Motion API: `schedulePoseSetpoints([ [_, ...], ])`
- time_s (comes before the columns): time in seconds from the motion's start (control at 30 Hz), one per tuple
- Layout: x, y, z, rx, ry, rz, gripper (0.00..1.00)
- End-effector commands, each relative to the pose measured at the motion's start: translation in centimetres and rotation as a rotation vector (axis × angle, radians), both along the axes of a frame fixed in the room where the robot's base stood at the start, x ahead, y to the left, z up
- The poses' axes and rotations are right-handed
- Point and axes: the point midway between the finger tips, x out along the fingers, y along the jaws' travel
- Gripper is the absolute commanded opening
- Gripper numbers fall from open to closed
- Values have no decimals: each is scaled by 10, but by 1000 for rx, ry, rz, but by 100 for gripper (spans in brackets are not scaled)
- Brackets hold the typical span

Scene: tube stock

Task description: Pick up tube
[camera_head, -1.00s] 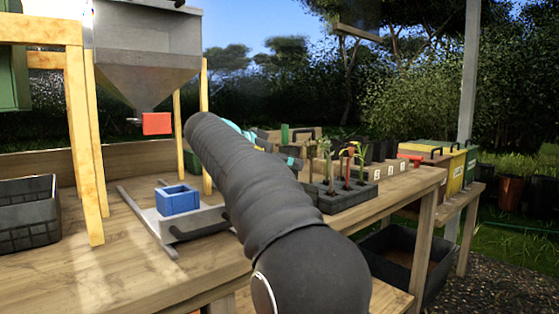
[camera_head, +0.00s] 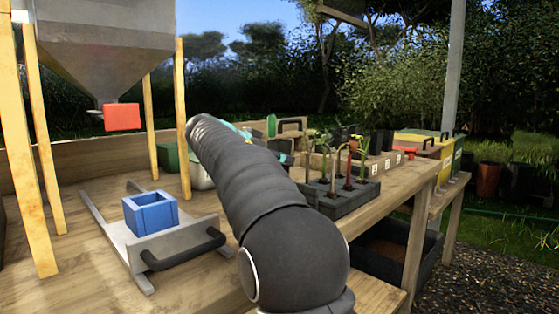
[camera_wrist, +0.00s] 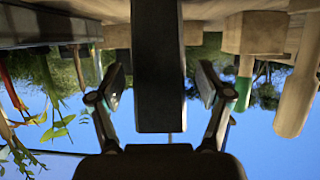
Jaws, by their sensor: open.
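In the head view, a dark tray (camera_head: 352,197) on the bench holds several seedlings (camera_head: 347,165), some green and one with a reddish stem. Their tubes are sunk in the tray, and I cannot tell one from another. In the wrist view, which is upside down, leafy stems (camera_wrist: 50,120) show at the left.
A blue square box (camera_head: 150,213) sits on a metal sled with a black handle (camera_head: 185,250) at left. A hopper with a red outlet (camera_head: 122,117) stands above. Numbered wooden blocks (camera_head: 387,162) and dark pots (camera_head: 370,145) lie beyond the tray. A black bin (camera_head: 392,248) is below right.

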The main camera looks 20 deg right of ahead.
Motion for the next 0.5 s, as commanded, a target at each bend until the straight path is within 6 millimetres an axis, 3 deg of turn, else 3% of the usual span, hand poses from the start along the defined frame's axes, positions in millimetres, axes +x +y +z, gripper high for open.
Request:
schedulePoseSetpoints([
  [0.33, 2, -9, -4, 0, -1, -1, 78],
  [0.5, 2, -9, -4, 0, -1, -1, 38],
])
